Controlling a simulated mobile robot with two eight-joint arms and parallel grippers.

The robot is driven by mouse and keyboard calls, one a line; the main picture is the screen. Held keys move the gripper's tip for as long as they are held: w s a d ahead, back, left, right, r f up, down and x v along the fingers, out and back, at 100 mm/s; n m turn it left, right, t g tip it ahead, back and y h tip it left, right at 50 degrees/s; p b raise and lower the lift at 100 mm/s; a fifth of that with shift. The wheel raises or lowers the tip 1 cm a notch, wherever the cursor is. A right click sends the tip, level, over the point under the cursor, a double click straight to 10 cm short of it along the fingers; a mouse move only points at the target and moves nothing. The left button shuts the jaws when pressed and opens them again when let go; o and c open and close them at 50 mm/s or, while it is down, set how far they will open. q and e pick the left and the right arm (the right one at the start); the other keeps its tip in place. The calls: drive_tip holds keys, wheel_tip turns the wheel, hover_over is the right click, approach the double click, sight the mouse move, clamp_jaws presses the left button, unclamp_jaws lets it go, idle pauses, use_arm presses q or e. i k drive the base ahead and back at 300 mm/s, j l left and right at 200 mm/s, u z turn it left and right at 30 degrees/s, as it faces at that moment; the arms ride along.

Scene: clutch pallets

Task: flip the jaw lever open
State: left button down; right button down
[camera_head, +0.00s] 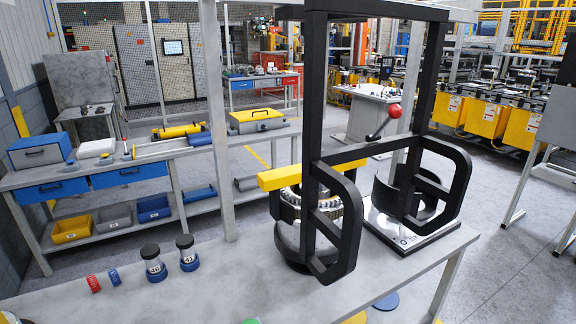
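The jaw lever (383,124) is a short black lever with a red ball knob (394,111). It tilts up and to the right, just above the crossbar of a tall black frame (318,90). The frame has two looped black handles (335,215) and a yellow bar (310,174) reaching left. A toothed metal clutch part (290,208) stands below the yellow bar, partly hidden by the left handle. A black round holder (385,196) on a light base plate (410,238) stands at the right, partly behind the frame. Neither of my grippers is in view.
The frame stands over a grey table (220,285). A light upright post (213,110) rises at the table's rear edge. The table's middle left is clear.

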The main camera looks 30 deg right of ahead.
sight(395, 110)
drive_tip(key=z, duration=1.7)
